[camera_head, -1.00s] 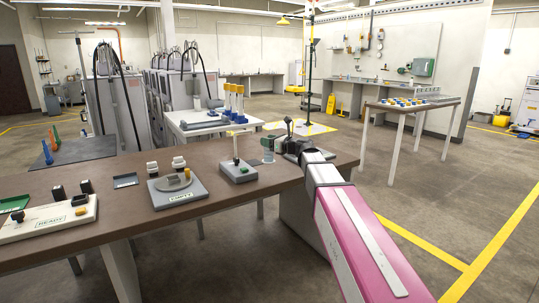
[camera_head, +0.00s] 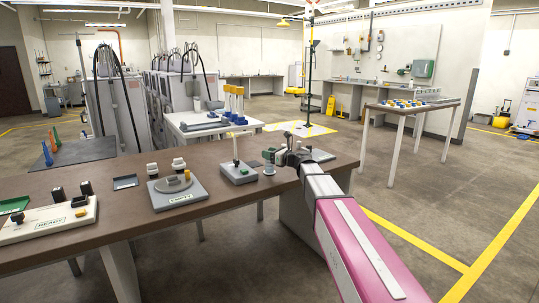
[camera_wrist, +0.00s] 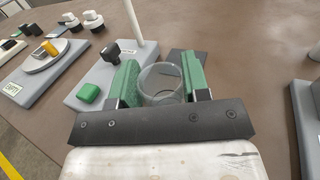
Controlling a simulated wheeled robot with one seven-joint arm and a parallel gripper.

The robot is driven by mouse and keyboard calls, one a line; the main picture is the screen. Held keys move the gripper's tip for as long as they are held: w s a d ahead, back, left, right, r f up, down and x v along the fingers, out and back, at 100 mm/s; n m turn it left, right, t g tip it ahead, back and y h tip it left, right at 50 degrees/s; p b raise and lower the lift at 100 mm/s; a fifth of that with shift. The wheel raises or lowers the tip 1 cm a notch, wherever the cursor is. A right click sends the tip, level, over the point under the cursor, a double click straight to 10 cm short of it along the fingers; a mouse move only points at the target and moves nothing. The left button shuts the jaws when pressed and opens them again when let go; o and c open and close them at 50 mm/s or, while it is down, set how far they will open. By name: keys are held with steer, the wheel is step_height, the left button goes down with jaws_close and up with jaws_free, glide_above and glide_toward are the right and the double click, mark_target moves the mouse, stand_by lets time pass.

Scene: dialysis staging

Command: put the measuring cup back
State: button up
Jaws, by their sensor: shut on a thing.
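The clear measuring cup (camera_wrist: 162,84) is between the two green fingers of my gripper (camera_wrist: 160,84) in the wrist view, its round rim facing the camera. My gripper is shut on it. In the head view my gripper (camera_head: 277,157) is low over the right part of the brown table, and the cup (camera_head: 269,169) shows small at its tip, close to the tabletop. I cannot tell whether its base touches the table. A dark flat mat (camera_wrist: 186,58) lies beside and partly behind the cup, partly hidden by the right finger.
A grey base with a white post (camera_head: 239,173) and a green block (camera_wrist: 88,93) stands close left of the cup. A grey base with a round dish (camera_head: 177,190) is farther left. A grey plate (camera_head: 320,155) lies to the right. Bare tabletop (camera_head: 219,155) shows behind.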

steer(key=shift+f, duration=0.1)
steer(key=o, duration=1.3)
steer(key=shift+c, duration=0.2)
steer(key=v, duration=1.2)
steer(key=shift+s, duration=0.15)
